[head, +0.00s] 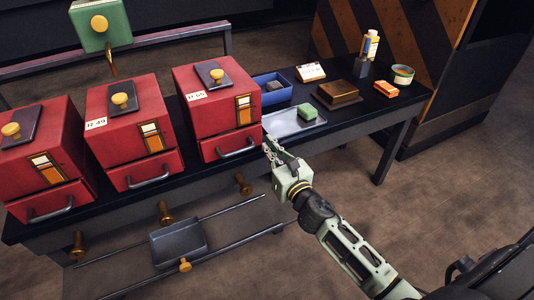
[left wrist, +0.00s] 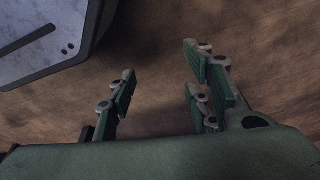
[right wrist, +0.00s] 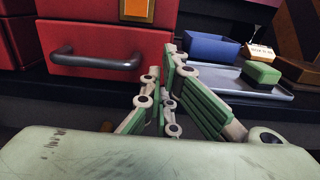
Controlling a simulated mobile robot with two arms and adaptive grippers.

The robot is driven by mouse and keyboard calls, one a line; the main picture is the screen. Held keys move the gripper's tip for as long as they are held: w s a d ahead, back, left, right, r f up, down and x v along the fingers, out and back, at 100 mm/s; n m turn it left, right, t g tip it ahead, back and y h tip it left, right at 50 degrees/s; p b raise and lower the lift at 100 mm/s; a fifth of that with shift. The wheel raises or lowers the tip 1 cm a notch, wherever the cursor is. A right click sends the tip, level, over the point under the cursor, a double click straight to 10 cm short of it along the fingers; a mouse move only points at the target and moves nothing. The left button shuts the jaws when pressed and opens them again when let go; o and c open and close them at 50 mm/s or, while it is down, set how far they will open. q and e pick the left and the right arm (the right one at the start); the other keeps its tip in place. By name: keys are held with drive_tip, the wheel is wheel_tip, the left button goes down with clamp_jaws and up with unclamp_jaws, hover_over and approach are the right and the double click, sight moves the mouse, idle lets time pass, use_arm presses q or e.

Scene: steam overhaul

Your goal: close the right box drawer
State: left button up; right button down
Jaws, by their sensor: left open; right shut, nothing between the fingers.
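The right red box (head: 215,100) is the rightmost of three on the dark bench. Its drawer (head: 228,144) is at the bottom, with a grey bar handle (head: 237,153); the drawer front looks close to the box face, but any small gap is hard to judge. The drawer also fills the upper left of the right wrist view (right wrist: 105,42). My right gripper (head: 268,147) is shut and empty, its fingertips by the right end of the drawer front; contact cannot be told. My left gripper (left wrist: 158,68) is open and empty above the brown floor, outside the head view.
Two more red boxes (head: 125,130) stand to the left. A grey tray (head: 290,125) with a green block (head: 307,112) and a blue bin (head: 268,95) lie right of the drawer. A lower rack holds a dark tray (head: 178,241).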

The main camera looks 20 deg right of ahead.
drive_tip(key=s, duration=1)
drive_tip(key=s+d+f+m+g+h, duration=0.2)
drive_tip(key=s+f+m+g, duration=0.2)
drive_tip(key=f+m, duration=0.7)
drive_tip(key=s+d+f+m+g+h, duration=0.1)
drive_tip(key=s+f+m+g, duration=0.3)
drive_tip(key=f+m, duration=0.65)
drive_tip(key=s+a+f+m+g+y, duration=0.1)
drive_tip(key=s+a+f+m+g, duration=0.3)
drive_tip(key=s+f+m, duration=0.3)
drive_tip(key=s+a+f+m+g+y, duration=0.1)
drive_tip(key=s+a+f+m+g, duration=0.2)
drive_tip(key=s+a+f+m, duration=0.35)
use_arm(q)
drive_tip(key=s+a+f+g+p, duration=0.1)
drive_tip(key=s+a+p, duration=0.2)
drive_tip(key=s+p, duration=1.3)
drive_tip(key=shift+s+p, duration=0.3)
drive_tip(key=shift+s, duration=0.35)
use_arm(e)
drive_tip(key=s+d+f+g, duration=0.1)
drive_tip(key=s+d, duration=0.1)
drive_tip(key=s, duration=0.8)
drive_tip(key=s+d+f+n+g, duration=0.1)
drive_tip(key=s+d+f, duration=0.1)
drive_tip(key=s, duration=0.9)
drive_tip(key=shift+d+f, duration=0.2)
drive_tip(key=shift+d, duration=0.2)
